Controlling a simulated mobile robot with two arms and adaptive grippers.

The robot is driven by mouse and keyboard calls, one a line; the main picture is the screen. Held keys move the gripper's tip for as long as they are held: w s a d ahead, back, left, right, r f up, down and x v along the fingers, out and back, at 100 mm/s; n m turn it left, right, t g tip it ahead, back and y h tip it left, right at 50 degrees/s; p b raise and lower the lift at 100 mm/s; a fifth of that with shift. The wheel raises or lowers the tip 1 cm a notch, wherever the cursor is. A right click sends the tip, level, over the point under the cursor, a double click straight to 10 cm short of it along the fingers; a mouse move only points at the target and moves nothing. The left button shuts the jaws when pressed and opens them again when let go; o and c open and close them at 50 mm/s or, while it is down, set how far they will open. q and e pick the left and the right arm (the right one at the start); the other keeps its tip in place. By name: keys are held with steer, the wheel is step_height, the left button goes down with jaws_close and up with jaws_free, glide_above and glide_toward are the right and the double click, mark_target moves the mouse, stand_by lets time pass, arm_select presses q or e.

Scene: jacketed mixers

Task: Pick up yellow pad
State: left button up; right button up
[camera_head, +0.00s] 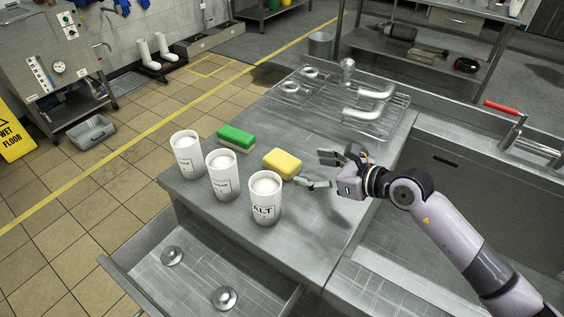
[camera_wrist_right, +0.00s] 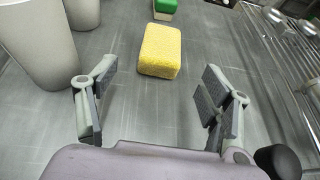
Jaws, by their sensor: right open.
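The yellow pad (camera_head: 282,163) lies flat on the steel counter, just left of my right gripper in the head view. It also shows in the right wrist view (camera_wrist_right: 160,51), ahead of the fingers and between their lines. My right gripper (camera_head: 322,171) is open and empty, with its two fingers spread; in the right wrist view (camera_wrist_right: 152,98) bare counter lies between them. The pad is apart from both fingers. My left gripper is in neither view.
A green pad (camera_head: 236,138) lies beyond the yellow one. Three white tubs (camera_head: 264,197) stand along the counter's left edge. A wire rack (camera_head: 340,100) with steel pipe fittings is behind. A sink (camera_head: 470,190) lies to the right. An open drawer (camera_head: 196,277) juts out in front.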

mark_target(284, 160)
steer(key=x, duration=0.5)
steer(key=shift+a, duration=0.1)
steer(key=p+x, duration=0.1)
steer(key=x, duration=0.4)
steer(key=shift+w+a, duration=0.2)
steer(key=shift+w, duration=0.15)
steer(key=shift+d+r, duration=0.1)
steer(key=shift+c, duration=0.5)
steer(key=c, duration=1.1)
steer(key=shift+c, duration=0.2)
steer(key=shift+r, duration=0.1)
